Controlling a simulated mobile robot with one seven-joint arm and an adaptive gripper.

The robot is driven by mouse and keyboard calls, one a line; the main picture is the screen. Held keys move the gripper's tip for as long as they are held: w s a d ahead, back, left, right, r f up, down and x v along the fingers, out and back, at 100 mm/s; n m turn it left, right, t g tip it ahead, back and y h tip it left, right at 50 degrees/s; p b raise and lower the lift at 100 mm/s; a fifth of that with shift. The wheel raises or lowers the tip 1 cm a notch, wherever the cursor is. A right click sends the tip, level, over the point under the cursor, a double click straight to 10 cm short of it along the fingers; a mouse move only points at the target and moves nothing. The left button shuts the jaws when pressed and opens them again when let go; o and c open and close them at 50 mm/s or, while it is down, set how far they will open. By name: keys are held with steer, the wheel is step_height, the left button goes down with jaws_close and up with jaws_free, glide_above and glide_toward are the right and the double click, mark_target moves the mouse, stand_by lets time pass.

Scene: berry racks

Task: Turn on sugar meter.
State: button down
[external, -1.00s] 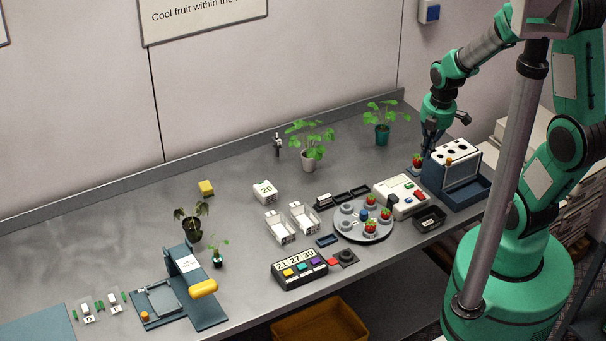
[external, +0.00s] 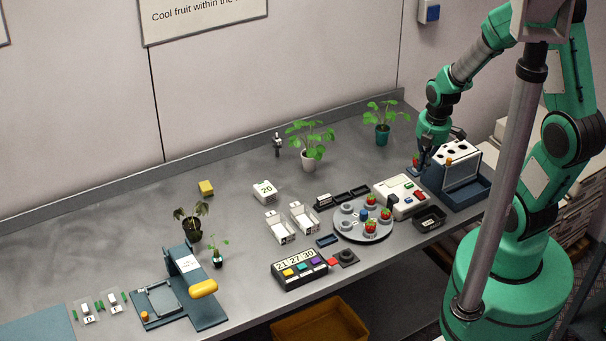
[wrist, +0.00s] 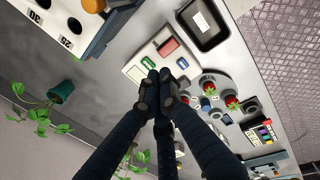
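The white boxy device (external: 402,195), which looks like the sugar meter, sits on the bench with green and red parts on top. My gripper (external: 416,166) points down behind the device, left of the blue rack. In the wrist view my gripper's fingertips (wrist: 157,78) are together, with nothing visible between them, and overlap the device's near edge.
A blue rack with round holes (external: 456,153) stands close right of my gripper. A round grey turntable (external: 350,232) with red berries is left of the device. A black tray (external: 430,219) lies in front. A teal-potted plant (external: 382,135) stands behind.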

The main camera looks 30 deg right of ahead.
mark_target(418, 192)
steer(key=f, duration=0.5)
steer(key=w+f+b, duration=0.1)
steer(key=f, duration=0.2)
steer(key=shift+w, duration=0.1)
stand_by(0.3)
steer(key=shift+w+f+g+p, duration=0.15)
steer(key=shift+f+g+p, duration=0.2)
steer(key=shift+g+p, duration=0.15)
steer(key=shift+s+r, duration=0.3)
steer(key=shift+s, duration=0.45)
steer(key=shift+r+p, duration=0.1)
steer(key=shift+p, duration=0.2)
